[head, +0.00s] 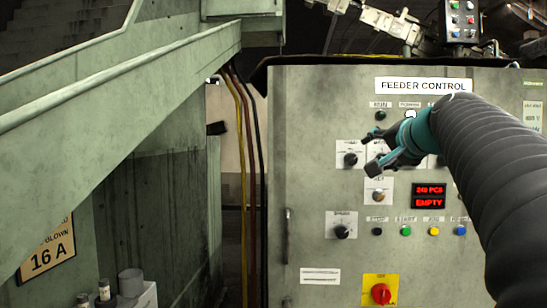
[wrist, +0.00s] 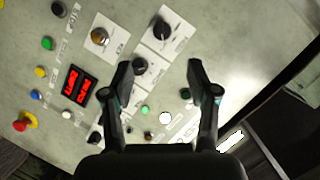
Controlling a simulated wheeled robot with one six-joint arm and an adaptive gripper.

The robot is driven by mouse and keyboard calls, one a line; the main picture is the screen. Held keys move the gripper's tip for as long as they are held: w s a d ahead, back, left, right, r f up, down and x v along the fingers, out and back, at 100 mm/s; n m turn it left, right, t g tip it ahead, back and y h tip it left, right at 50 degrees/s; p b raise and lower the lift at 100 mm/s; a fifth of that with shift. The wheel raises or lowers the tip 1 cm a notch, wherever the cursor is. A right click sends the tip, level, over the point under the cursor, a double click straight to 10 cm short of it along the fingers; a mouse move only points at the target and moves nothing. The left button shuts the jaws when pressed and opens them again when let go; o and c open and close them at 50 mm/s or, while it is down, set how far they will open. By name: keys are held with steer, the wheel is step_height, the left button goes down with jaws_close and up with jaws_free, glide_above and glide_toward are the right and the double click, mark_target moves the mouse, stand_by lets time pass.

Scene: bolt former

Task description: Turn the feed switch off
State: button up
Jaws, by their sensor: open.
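The feeder control panel (head: 310,100) faces me. It bears several knobs and small labels that I cannot read, so I cannot tell which one is the feed switch. A black knob (head: 350,158) on a white plate is just left of my gripper (head: 370,152); it also shows in the wrist view (wrist: 160,30). A second black knob (wrist: 140,66) lies between the fingers in the wrist view and is largely hidden in the head view. My gripper (wrist: 160,70) is open, with nothing held, in front of the panel. Contact cannot be told.
A brass-centred switch (head: 377,195) is below my gripper. A red display (head: 428,196) reads EMPTY. A speed knob (head: 342,230), coloured buttons and a red knob on yellow (head: 381,292) are lower. My arm covers the right side. A sloping green beam (head: 110,95) stands left.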

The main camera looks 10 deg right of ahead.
mark_target(354, 158)
steer(key=x, duration=0.4)
steer(key=p+x, duration=0.1)
steer(key=x, duration=0.4)
steer(key=p+x, duration=0.1)
steer(key=x, duration=0.3)
steer(key=shift+w+d+r, duration=0.2)
steer(key=shift+w, duration=0.25)
jaws_close()
